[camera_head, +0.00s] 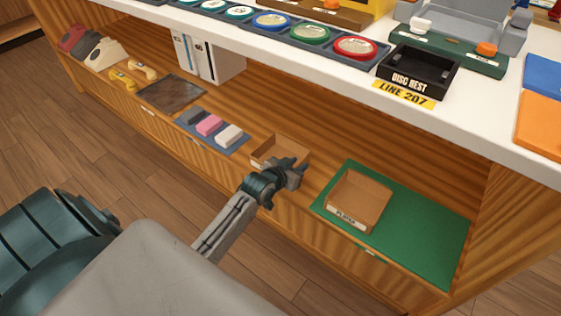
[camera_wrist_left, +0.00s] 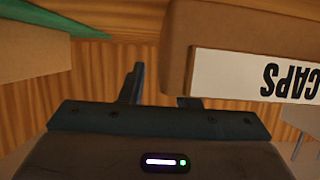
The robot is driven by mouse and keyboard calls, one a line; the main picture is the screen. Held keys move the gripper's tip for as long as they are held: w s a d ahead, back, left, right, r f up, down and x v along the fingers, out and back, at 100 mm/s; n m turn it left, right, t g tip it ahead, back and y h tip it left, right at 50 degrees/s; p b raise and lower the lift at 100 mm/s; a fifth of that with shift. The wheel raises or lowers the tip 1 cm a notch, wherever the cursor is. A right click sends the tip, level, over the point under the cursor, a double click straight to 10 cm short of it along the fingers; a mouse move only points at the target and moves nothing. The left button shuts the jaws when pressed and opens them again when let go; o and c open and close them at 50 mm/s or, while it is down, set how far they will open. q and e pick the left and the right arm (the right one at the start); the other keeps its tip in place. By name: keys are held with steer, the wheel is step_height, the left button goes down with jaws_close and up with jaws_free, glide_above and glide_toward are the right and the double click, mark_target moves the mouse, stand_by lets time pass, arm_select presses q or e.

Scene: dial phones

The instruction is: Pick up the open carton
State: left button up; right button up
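An open-topped brown carton (camera_head: 278,148) stands on the wooden shelf, partly hidden behind my left gripper (camera_head: 296,172). In the left wrist view a carton wall (camera_wrist_left: 180,40) with a white label reading "CAPS", upside down, is very close at the upper right. One finger of my left gripper (camera_wrist_left: 162,88) stands clear of that wall; the other is mostly hidden by the carton. The fingers are apart; I cannot tell whether they touch the carton. A second open-topped brown carton (camera_head: 360,195) with a white front label sits on a green mat (camera_head: 425,240) to the right. My right gripper is not in view.
Left of the nearer carton is a blue mat (camera_head: 190,118) with grey, pink and white blocks. A brown tray (camera_head: 172,92), yellow handsets (camera_head: 123,80) and white binders (camera_head: 205,58) are farther left. The white counter (camera_head: 300,50) overhangs the shelf.

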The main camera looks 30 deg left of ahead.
arm_select(q)
jaws_close()
steer(key=shift+r, duration=0.1)
